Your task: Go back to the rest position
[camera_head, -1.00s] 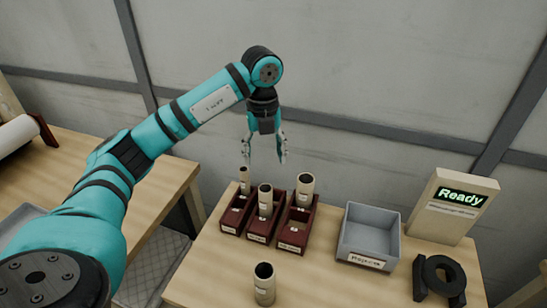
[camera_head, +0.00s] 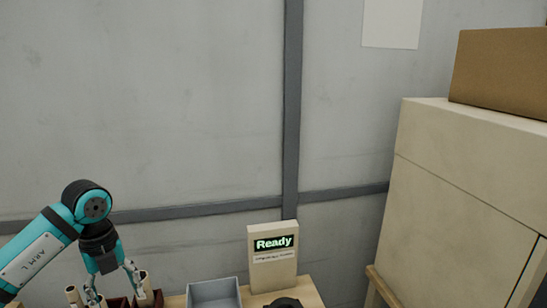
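My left gripper (camera_head: 112,286) hangs at the lower left, pointing down in front of the rolls. Its fingers are spread apart with nothing seen between them. Several pale rolls stand in dark red holders at the bottom left edge; one roll (camera_head: 146,281) shows to the right of the gripper, in a dark red holder (camera_head: 150,299). The rest of the holders is cut off by the frame or hidden by my arm.
A grey bin (camera_head: 215,294) stands on the table, beside a beige sign box (camera_head: 272,259) reading "Ready". A tall beige cabinet (camera_head: 455,200) with a cardboard box (camera_head: 505,72) on top stands at right.

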